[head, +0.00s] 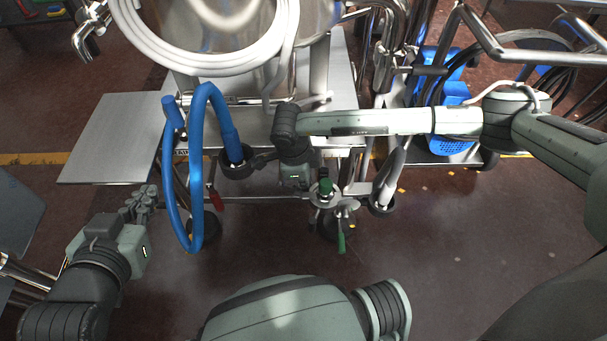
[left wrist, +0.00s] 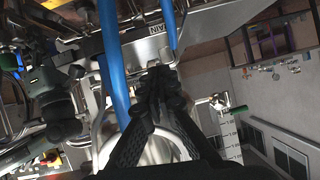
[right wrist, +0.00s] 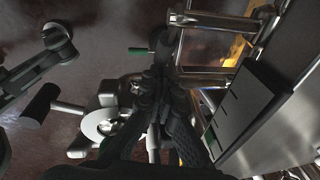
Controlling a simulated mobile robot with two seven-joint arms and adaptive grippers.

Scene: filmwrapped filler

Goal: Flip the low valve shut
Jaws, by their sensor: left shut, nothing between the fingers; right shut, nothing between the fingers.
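A valve with a green handle (head: 341,242) is low at the front of the steel machine, right of centre in the head view; the handle points toward me. Green also shows at the end of a handle in the right wrist view (right wrist: 138,50). A red handle (head: 216,198) hangs further left, beside the blue hose. I cannot tell which is the low valve. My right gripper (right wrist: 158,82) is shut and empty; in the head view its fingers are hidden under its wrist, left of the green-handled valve. My left gripper (head: 141,203) is shut and empty, left of the blue hose.
The blue hose (head: 197,200) loops down between my left gripper and the machine. A steel side shelf (head: 115,140) juts out left. White hose coils (head: 205,65) hang above. The floor in front is clear.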

